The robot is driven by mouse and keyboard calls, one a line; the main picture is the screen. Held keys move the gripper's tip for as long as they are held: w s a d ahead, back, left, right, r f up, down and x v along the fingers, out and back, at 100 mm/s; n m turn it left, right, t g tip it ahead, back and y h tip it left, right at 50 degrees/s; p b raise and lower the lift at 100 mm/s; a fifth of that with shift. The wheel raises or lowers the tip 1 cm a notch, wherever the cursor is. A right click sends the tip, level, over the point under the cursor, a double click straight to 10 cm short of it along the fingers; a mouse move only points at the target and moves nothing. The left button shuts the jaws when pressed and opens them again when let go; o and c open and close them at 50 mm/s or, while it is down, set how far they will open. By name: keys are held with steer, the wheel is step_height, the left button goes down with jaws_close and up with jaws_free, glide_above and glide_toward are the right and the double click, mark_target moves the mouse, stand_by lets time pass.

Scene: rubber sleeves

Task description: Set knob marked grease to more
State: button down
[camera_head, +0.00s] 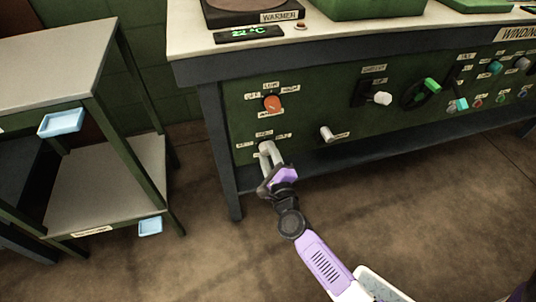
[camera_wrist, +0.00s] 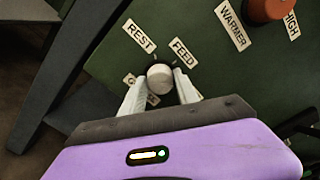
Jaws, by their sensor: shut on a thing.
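The grease knob (camera_wrist: 160,76) is a pale round knob on the green panel, seen in the wrist view. Plates reading REST (camera_wrist: 140,37) and FEED (camera_wrist: 183,53) stand above it. No plate reading MORE can be made out. My gripper (camera_wrist: 161,92) is shut on the knob, one pale finger on each side. In the head view my gripper (camera_head: 268,151) is at the panel's lower left and mostly hides the knob. The knob's pointer direction cannot be told.
An orange knob (camera_head: 272,103) sits above, with its own plates. A grey lever knob (camera_head: 327,134) is to the right, then a white knob (camera_head: 381,98) and a green-handled wheel (camera_head: 424,90). A shelf unit (camera_head: 110,180) stands left. The floor in front is clear.

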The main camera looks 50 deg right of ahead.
steer(key=shift+f, duration=0.1)
steer(key=c, duration=0.9)
jaws_free()
steer(key=shift+s, duration=0.1)
steer(key=p+v, duration=0.1)
steer(key=v, duration=0.6)
steer(key=shift+s+a, duration=0.2)
steer(key=shift+s, duration=0.1)
